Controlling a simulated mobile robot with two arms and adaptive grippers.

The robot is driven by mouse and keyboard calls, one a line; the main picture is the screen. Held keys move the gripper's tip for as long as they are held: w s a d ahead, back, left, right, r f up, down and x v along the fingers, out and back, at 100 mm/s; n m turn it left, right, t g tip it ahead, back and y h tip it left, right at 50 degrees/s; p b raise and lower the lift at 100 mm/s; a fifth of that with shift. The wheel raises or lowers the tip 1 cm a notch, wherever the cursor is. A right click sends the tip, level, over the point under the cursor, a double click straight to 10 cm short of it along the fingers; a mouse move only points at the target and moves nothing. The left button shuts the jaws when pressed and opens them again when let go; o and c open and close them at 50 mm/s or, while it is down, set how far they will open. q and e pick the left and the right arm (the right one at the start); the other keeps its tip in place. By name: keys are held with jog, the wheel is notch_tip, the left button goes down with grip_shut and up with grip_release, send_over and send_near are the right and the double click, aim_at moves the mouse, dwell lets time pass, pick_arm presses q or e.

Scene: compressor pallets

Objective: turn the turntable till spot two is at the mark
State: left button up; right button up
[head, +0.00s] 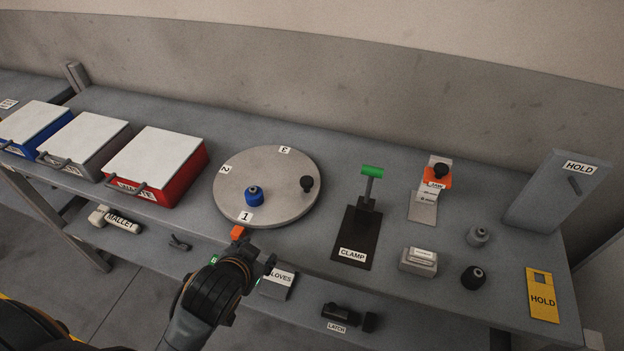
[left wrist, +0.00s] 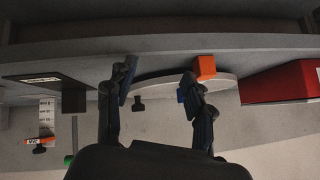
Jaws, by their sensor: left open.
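The round grey turntable (head: 285,210) lies on the bench, with labels 1, 2 and 3 near its rim. Spot one (head: 245,216) faces the orange mark (head: 238,232) at the front edge; spot two (head: 225,169) is at the left and spot three (head: 286,149) at the back. A black knob (head: 307,184) stands on the turntable's right side, and a blue part (head: 253,196) sits near spot one. My left gripper (head: 258,260) is open and empty in front of the turntable, by the bench's front edge. The left wrist view shows its spread fingers (left wrist: 158,75) and the orange mark (left wrist: 204,67). My right gripper is not in view.
A red box (head: 165,167) and other lidded boxes stand left of the turntable. A black clamp with a green handle (head: 372,171) stands close on its right. Further right are an orange-topped stand (head: 437,176), small parts and a HOLD panel (head: 560,192).

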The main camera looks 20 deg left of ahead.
pick_arm(q)
jog(key=w+d+r+m+t+h, duration=0.1)
jog(key=w+d+r+m+t, duration=0.15)
jog(key=w+r+t, duration=0.4)
jog(key=w+d+r+m+t+h, duration=0.1)
jog(key=w+r+m+t, duration=0.3)
jog(key=w+r, duration=0.6)
jog(key=s+d+r+m+t+h, duration=0.2)
jog(key=d+r+m+h, duration=0.5)
jog(key=r+m+h, duration=0.4)
jog(key=s+d+r+m+g+h, duration=0.25)
jog(key=d+m+g+h, duration=0.6)
jog(key=m+g, duration=0.65)
jog(key=m+g+y, duration=0.4)
jog(key=m+y, duration=0.6)
jog(key=y, duration=0.7)
send_near(306, 180)
jog(key=shift+n+t, duration=0.25)
jog(key=p+x, duration=0.3)
jog(key=x, duration=0.5)
jog(key=shift+d+f, duration=0.15)
jog(key=shift+f, duration=0.25)
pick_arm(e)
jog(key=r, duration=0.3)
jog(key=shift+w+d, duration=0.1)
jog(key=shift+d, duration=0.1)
